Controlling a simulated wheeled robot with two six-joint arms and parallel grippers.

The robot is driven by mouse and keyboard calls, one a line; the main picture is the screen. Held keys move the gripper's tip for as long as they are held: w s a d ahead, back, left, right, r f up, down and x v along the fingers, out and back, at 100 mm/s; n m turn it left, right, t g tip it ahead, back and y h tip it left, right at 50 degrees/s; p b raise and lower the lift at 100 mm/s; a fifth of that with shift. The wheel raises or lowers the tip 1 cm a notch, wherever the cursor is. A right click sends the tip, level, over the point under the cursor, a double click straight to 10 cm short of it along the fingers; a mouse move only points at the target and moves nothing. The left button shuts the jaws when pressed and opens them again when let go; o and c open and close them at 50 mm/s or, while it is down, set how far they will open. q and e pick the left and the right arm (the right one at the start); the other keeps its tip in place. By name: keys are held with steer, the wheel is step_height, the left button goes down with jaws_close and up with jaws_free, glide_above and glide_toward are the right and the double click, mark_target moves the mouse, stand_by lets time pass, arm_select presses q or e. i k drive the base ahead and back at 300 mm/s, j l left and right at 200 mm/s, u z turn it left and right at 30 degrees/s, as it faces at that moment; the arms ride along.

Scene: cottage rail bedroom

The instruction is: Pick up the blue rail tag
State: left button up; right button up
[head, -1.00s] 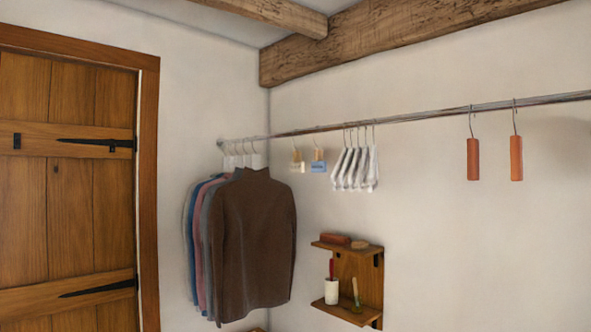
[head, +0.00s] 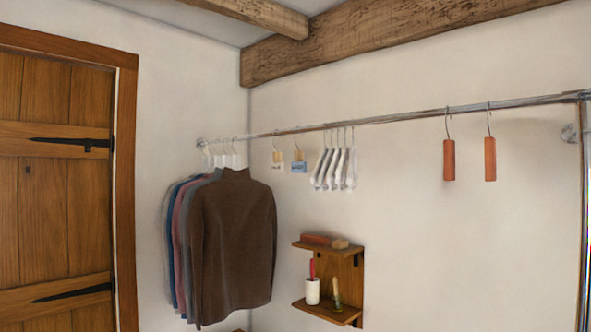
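The blue rail tag (head: 298,167) hangs from the metal rail (head: 400,118) by a thin hook, with a tan upper part above its blue face. A similar tag with a pale face (head: 278,163) hangs just to its left. White hangers (head: 334,168) hang close to its right. Neither of my grippers is in the head view.
Several garments, a brown sweater (head: 235,245) in front, hang at the rail's left end. Two orange-brown blocks (head: 449,160) hang farther right. A small wooden wall shelf (head: 345,275) holds brushes and a white holder. A wooden door (head: 55,190) is at left.

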mark_target(299, 166)
steer(key=z, duration=2.55)
steer(key=u, duration=2.45)
steer(key=i+j+z, duration=0.15)
steer(key=i+j, duration=0.25)
steer(key=i+j+z, duration=0.2)
steer(key=i+j, duration=0.15)
steer(key=j, duration=0.15)
